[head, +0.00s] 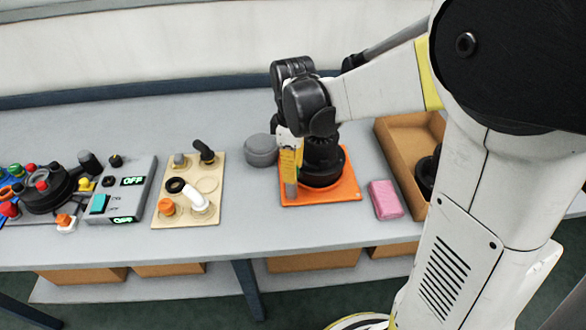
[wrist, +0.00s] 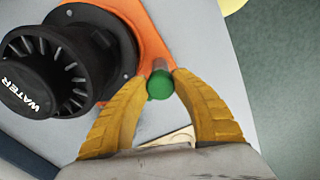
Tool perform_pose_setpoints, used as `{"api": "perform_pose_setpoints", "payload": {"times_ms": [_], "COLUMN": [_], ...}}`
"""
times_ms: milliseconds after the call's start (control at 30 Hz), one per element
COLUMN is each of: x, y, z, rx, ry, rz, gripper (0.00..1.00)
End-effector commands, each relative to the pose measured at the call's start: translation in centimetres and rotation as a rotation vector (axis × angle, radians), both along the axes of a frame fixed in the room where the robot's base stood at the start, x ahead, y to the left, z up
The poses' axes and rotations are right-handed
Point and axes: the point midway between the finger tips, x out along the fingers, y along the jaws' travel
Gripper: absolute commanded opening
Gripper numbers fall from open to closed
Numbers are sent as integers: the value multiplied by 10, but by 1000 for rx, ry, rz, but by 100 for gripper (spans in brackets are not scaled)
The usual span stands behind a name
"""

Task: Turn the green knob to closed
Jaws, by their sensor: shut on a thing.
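The green knob (wrist: 160,85) shows in the wrist view as a round green cap on a grey stem, at the edge of the orange base plate (wrist: 154,40). My gripper (wrist: 159,72) has its two yellow fingers closed in on both sides of the knob, with the tips at it. A black ribbed unit marked WATER (wrist: 70,60) stands on the same plate, left of the knob. In the head view my gripper (head: 289,182) points down at the left part of the orange plate (head: 345,190), beside the black unit (head: 322,160). The green knob cannot be made out there.
A pink sponge-like block (head: 386,200) lies right of the plate, near a cardboard box (head: 396,157) with black items. A grey round container (head: 261,150) stands behind left. A beige valve board (head: 160,215) and a control box (head: 121,203) are further left. The table front is clear.

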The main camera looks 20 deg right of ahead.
Motion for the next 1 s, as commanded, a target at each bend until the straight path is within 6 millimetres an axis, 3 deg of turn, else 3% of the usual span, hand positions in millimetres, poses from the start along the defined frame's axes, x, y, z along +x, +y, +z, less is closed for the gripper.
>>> {"api": "perform_pose_setpoints", "payload": {"times_ms": [467, 1000], "x": [-1, -2], "y": [0, 2], "z": [0, 0], "rx": [0, 0], "ry": [1, 1], "rz": [-131, -620], "gripper": [1, 1]}}
